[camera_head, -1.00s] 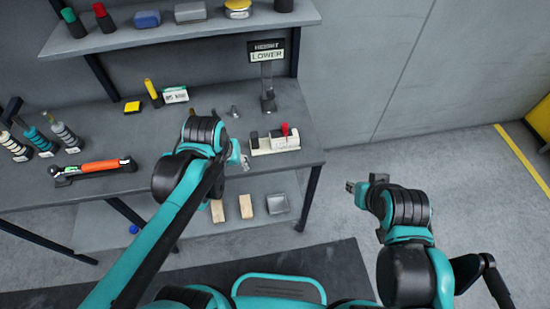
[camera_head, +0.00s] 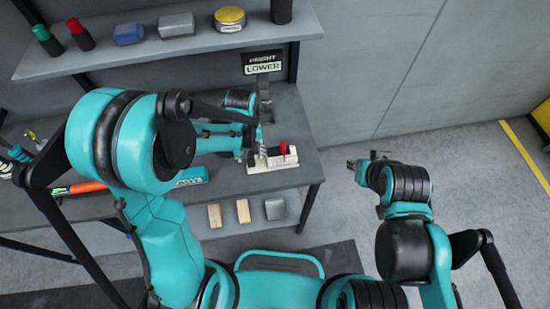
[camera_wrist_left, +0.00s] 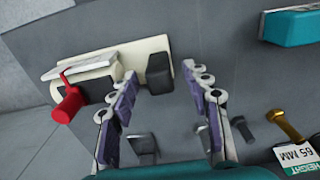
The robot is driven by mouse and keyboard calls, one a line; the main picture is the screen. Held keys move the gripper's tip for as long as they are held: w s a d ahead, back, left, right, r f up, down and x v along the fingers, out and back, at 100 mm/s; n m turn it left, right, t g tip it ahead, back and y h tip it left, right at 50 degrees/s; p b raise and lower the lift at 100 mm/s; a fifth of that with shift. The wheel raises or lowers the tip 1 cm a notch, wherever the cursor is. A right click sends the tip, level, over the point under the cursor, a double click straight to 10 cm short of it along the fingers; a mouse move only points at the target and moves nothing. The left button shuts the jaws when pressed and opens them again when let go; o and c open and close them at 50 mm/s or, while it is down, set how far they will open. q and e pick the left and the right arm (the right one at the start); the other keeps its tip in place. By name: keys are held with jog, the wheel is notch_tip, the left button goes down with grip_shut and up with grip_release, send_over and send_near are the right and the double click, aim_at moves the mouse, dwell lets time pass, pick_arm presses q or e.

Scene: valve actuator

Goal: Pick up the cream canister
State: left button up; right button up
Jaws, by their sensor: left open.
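I cannot pick out a cream canister for certain. A cream fixture with a red handle (camera_head: 270,161) stands on the bench near its right end. In the left wrist view this cream fixture (camera_wrist_left: 98,62) lies ahead, with a dark block at its right end. My left gripper (camera_head: 247,147) is by the fixture's left side, partly hidden by my arm. In the wrist view the left gripper (camera_wrist_left: 160,76) is open, its purple-padded fingers apart on either side of the dark block; contact cannot be told. My right gripper (camera_head: 352,168) hangs over the floor, right of the bench.
A HEIGHT LOWER sign (camera_head: 263,64) stands behind the fixture. A yellow-topped tin (camera_head: 229,19) sits on the upper shelf. A yellow bolt (camera_wrist_left: 285,126) and a 65 MM tag (camera_wrist_left: 297,158) lie right of the gripper. Wood blocks (camera_head: 243,211) are on the lower shelf.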

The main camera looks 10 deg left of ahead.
pick_arm(q)
jog(key=shift+f, duration=0.95)
grip_shut()
